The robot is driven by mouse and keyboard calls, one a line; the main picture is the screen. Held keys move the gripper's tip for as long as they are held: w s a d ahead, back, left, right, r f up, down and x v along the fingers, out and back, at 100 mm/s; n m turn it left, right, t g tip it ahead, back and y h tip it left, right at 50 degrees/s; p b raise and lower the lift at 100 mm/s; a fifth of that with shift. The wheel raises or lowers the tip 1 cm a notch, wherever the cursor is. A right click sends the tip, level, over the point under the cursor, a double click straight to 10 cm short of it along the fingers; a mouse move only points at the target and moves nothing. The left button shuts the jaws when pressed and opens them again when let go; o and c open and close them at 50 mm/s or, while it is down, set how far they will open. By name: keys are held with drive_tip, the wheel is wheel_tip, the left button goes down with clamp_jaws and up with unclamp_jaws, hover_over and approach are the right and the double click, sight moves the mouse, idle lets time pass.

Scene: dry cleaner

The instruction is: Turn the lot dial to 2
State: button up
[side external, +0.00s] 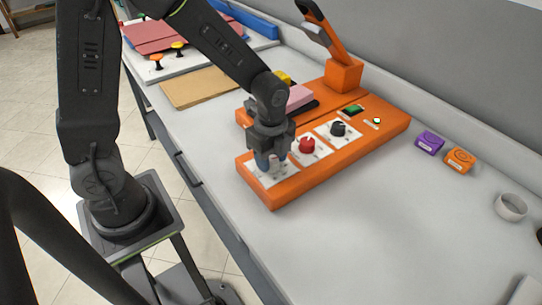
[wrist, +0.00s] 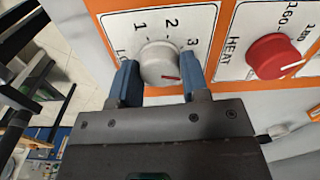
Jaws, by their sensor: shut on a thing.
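The lot dial (wrist: 160,61) is a round pale grey knob on a white plate in the wrist view. The numbers 1, 2 and 3 run around its far side, and part of the LOT label shows at its left. Its red pointer mark is at the knob's lower right, below the 3, not towards the 2. My gripper (wrist: 160,66) has its two blue fingers on either side of the knob and is shut on it. In the side view my gripper (side external: 268,160) is at the near left end of the orange panel (side external: 340,161) and mostly hides the dial.
A red HEAT dial (side external: 306,145) sits right beside the lot dial, and a black dial (side external: 338,129) is beyond it. An orange lever (side external: 318,28) rises at the back of the machine. Purple (side external: 429,142) and orange (side external: 459,159) blocks stand at right. The front table is clear.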

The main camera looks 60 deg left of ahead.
drive_tip(key=n, duration=0.8)
drive_tip(key=shift+n, duration=0.3)
drive_tip(key=n, duration=0.4)
drive_tip(key=shift+n, duration=2.1)
drive_tip(key=o, duration=0.9)
drive_tip(key=shift+o, duration=0.2)
